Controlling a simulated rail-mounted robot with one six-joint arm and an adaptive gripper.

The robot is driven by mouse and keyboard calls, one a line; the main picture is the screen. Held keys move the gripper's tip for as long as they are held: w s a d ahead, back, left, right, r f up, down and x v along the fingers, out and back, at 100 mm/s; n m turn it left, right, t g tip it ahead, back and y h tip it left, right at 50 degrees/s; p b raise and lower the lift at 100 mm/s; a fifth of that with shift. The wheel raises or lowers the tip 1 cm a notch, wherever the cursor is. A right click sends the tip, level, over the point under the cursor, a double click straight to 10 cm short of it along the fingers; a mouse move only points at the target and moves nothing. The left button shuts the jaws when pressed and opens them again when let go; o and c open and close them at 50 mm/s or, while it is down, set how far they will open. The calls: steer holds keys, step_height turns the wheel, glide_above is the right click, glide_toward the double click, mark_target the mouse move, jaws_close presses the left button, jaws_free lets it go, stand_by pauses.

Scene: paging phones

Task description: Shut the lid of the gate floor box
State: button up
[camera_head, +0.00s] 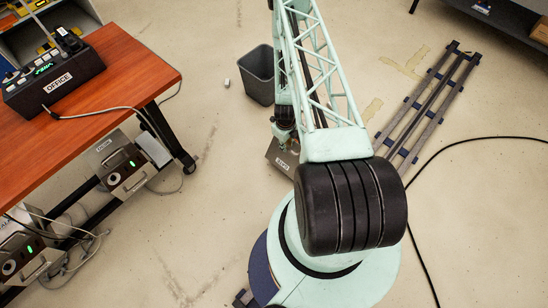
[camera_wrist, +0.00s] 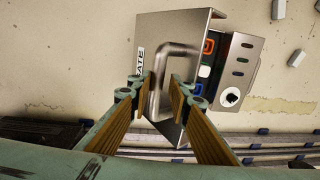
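The gate floor box (camera_wrist: 238,72) is a grey metal box on the floor, with slots and a white round knob on its face. Its metal lid (camera_wrist: 172,28), with a partly hidden label ending in "ATE" and a bar handle (camera_wrist: 176,48), stands partly raised; coloured buttons show in the gap between lid and box. My gripper (camera_wrist: 158,92) has its two fingers apart, one on each side of the handle in this view; I cannot tell whether they touch it. In the head view the box (camera_head: 280,160) sits below my gripper (camera_head: 284,143), partly hidden by my arm.
A dark bin (camera_head: 258,76) stands just behind the box. A rail track (camera_head: 428,105) lies to the right, with a black cable (camera_head: 450,150) on the floor. A red-brown table (camera_head: 110,95) with an office unit (camera_head: 55,80) is at left. Floor between table and box is clear.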

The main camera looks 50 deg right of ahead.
steer(key=a+f+p, duration=0.1)
steer(key=a, duration=0.8)
steer(key=shift+a, duration=0.25)
steer(key=shift+r, duration=0.1)
stand_by(0.3)
step_height(320, 180, up, 16)
steer(key=a+p, duration=0.2)
steer(key=p, duration=0.5)
steer(key=shift+f+p, duration=0.25)
steer(key=shift+p, duration=0.15)
stand_by(2.1)
stand_by(1.1)
